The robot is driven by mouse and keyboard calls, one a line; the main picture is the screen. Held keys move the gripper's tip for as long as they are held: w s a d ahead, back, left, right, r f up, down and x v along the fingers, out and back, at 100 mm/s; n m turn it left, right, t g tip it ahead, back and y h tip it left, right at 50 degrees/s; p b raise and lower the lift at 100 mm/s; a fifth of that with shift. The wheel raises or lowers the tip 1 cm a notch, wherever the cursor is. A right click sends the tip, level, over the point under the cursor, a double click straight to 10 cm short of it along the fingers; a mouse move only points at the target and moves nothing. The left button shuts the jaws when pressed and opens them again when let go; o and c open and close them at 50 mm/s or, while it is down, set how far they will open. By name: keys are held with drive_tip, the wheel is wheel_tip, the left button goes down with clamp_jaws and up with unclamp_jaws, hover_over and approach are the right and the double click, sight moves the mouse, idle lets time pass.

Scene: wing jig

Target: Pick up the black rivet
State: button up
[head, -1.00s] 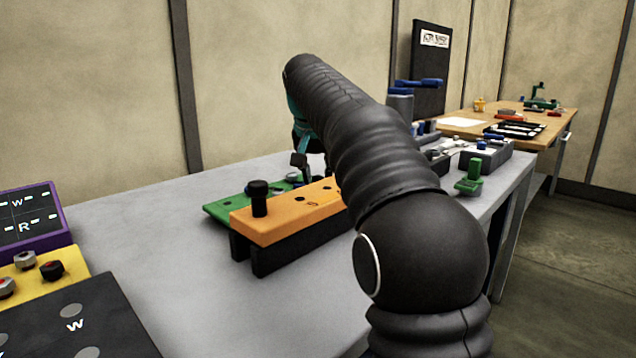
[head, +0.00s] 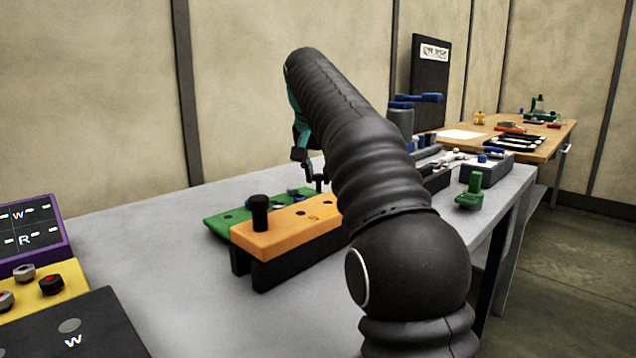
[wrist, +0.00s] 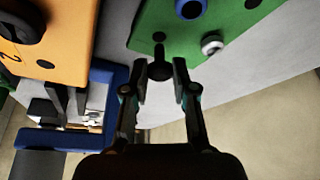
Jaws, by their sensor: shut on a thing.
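My gripper (wrist: 160,82) is shut on a small black rivet (wrist: 159,63), which sits between the fingertips in the wrist view. The rivet is over or beside the edge of the green plate (wrist: 215,22); I cannot tell whether it touches it. In the head view my gripper (head: 311,172) is at the far side of the green plate (head: 228,219), partly hidden behind my arm.
An orange block (head: 285,238) with a thick black peg (head: 260,212) stands in front of the green plate. A green clamp-like piece (head: 470,192) stands on the right.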

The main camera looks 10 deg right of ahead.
drive_tip(key=s+d+r, duration=0.3)
drive_tip(key=s+d, duration=0.1)
drive_tip(key=s+d+r, duration=0.3)
drive_tip(key=d+r, duration=0.1)
drive_tip(key=shift+s+d+r, duration=0.2)
drive_tip(key=shift+s+d, duration=0.1)
drive_tip(key=shift+s, duration=0.1)
drive_tip(key=shift+a, duration=0.1)
